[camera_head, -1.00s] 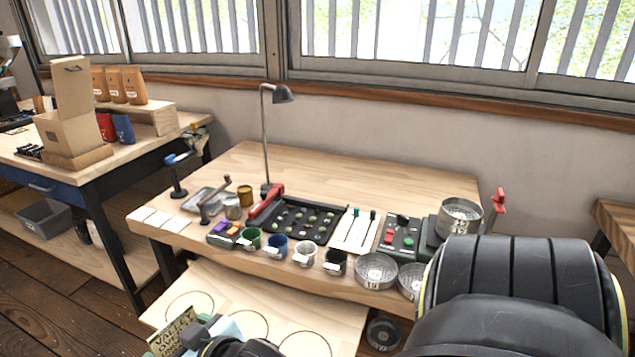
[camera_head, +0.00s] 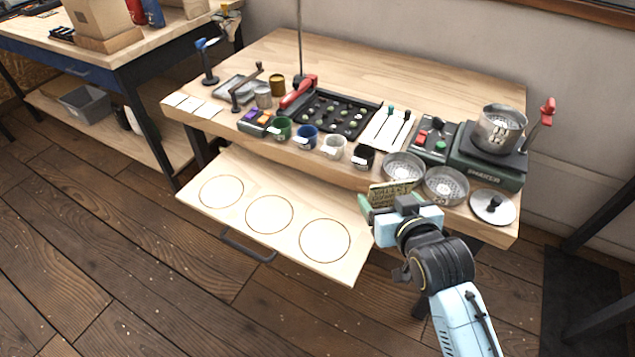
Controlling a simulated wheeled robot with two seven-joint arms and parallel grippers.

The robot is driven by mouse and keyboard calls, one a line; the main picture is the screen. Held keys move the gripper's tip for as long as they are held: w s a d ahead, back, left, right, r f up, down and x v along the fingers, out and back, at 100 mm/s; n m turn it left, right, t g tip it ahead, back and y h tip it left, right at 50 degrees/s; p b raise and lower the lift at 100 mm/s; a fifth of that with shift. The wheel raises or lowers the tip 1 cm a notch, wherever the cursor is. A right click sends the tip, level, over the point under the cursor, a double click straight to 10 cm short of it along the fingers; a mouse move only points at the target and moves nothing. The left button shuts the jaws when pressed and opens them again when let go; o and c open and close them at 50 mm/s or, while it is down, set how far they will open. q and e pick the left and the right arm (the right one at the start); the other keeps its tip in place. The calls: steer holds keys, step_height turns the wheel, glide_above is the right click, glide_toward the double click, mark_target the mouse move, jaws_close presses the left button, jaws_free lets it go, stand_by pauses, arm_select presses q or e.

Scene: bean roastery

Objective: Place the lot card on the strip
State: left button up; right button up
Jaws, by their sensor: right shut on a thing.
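The lot card (camera_head: 392,194), a small yellowish-green card with dark print, is held upright in my right gripper (camera_head: 387,208). The gripper is shut on it just in front of the table's front edge, right of the pull-out board and below the metal bowls. The print is too small to read now. Three white squares (camera_head: 192,104) lie in a row at the table's left front corner; I cannot tell whether they are the strip. My left gripper is out of view.
The pull-out board (camera_head: 245,221) has three empty outlined circles. Several cups, including a blue cup (camera_head: 306,136), line the table's front. A black tray (camera_head: 335,113), a metal bowl (camera_head: 403,167) and a burner (camera_head: 487,165) with a pot (camera_head: 499,127) stand behind and right.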

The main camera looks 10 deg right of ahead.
steer(key=shift+n+y, duration=0.6)
steer(key=w+f, duration=0.2)
steer(key=f, duration=0.1)
steer(key=w+f+b, duration=0.1)
steer(key=w+f, duration=0.2)
steer(key=f, duration=0.1)
steer(key=w+f+b, duration=0.1)
steer(key=w+f, duration=0.2)
steer(key=f, duration=0.1)
steer(key=shift+d+f, duration=0.1)
steer(key=shift+f, duration=0.05)
arm_select(q)
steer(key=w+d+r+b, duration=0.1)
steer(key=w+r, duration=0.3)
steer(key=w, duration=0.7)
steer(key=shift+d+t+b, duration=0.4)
steer(key=shift+b, duration=0.15)
arm_select(e)
steer(key=shift+f, duration=2)
steer(key=shift+f, duration=0.1)
steer(key=o, duration=0.7)
steer(key=shift+f, duration=0.1)
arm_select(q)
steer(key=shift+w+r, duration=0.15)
